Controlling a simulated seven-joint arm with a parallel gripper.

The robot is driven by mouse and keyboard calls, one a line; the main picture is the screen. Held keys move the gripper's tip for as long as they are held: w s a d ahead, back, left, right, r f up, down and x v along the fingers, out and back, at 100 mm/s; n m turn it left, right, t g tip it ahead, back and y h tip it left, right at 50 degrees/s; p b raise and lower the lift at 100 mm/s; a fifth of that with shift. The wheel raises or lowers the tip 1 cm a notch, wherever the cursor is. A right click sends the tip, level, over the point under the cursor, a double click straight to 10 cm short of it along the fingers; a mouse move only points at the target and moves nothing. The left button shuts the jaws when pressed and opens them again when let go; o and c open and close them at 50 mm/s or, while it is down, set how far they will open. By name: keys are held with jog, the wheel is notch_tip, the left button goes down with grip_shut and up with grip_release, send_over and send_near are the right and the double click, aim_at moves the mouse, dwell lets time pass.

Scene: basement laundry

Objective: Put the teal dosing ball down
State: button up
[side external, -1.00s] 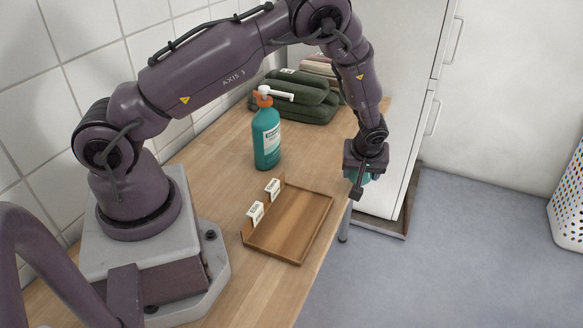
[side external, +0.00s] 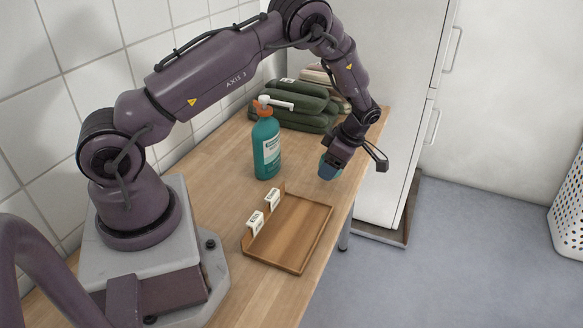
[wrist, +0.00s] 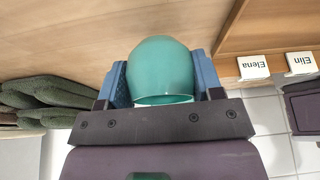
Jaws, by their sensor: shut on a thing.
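The teal dosing ball (wrist: 162,68) sits between the blue finger pads of my gripper (wrist: 163,82) in the wrist view, its rounded side facing away from my palm. In the side view my gripper (side external: 332,163) is tilted and holds the ball (side external: 328,171) near the table's right edge, right of the bottle and behind the tray. The ball is partly hidden by the gripper there. I cannot tell how far it is above the wood.
An empty wooden tray (side external: 290,238) with two name cards, Elena (wrist: 253,67) and Elin (wrist: 301,62), lies nearer the camera. A teal pump bottle (side external: 266,150) stands left of my gripper. Folded green towels (side external: 300,105) lie behind. Wooden table (side external: 225,170) is bare around the bottle.

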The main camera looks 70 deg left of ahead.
send_over(287, 175)
jog(key=shift+w+d, duration=0.45)
jog(key=shift+f, duration=1.75)
jog(key=shift+f, duration=0.15)
jog(key=o, duration=1)
